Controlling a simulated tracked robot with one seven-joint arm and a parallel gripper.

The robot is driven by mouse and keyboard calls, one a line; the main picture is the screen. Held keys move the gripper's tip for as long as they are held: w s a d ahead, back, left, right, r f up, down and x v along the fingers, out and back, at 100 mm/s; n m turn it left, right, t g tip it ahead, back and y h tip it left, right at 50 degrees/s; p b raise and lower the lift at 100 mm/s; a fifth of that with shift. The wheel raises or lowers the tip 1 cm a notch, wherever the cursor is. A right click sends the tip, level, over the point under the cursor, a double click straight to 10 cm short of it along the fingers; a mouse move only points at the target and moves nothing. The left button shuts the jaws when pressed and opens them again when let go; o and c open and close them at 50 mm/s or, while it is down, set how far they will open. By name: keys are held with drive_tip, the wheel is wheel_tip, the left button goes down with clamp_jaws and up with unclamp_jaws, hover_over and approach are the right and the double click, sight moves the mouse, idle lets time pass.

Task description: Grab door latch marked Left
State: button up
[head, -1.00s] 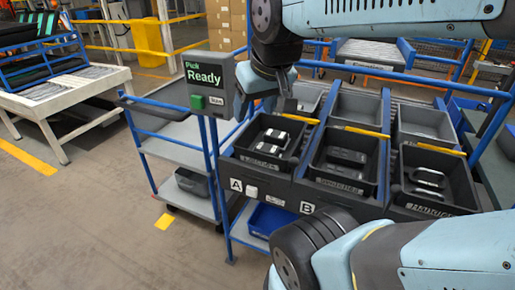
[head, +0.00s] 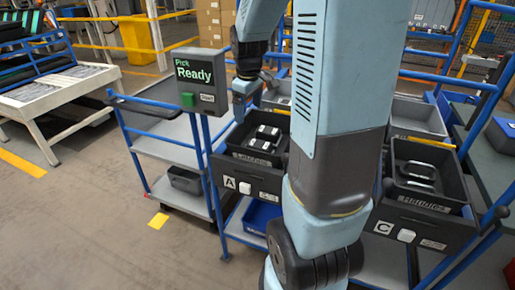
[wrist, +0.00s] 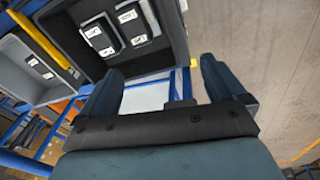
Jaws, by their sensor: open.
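Two black latch-like parts with white labels, a farther one (head: 268,132) and a nearer one (head: 260,146), lie in the dark bin (head: 232,151) above the sign A. In the wrist view the two parts (wrist: 100,36) and (wrist: 131,22) lie side by side in the bin. The print on their labels is too small to read. My gripper (head: 243,104) is over the left side of bin A. In the wrist view my gripper (wrist: 160,74) is open and empty, its fingers apart from the parts, near the bin's edge.
A post with a "Pick Ready" screen (head: 201,72) stands close left of bin A. Bin C (head: 428,190) holds handles at right. My arm hides the middle bin. A grey bin (wrist: 20,75) with labelled parts adjoins in the wrist view. Floor at left is open.

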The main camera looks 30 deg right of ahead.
drive_tip(key=n+g, duration=0.1)
drive_tip(key=n, duration=0.1)
approach(259, 145)
drive_tip(key=f, duration=1.2)
drive_tip(key=shift+w+d+f, duration=0.3)
drive_tip(key=shift+w, duration=0.1)
drive_tip(key=c, duration=1.1)
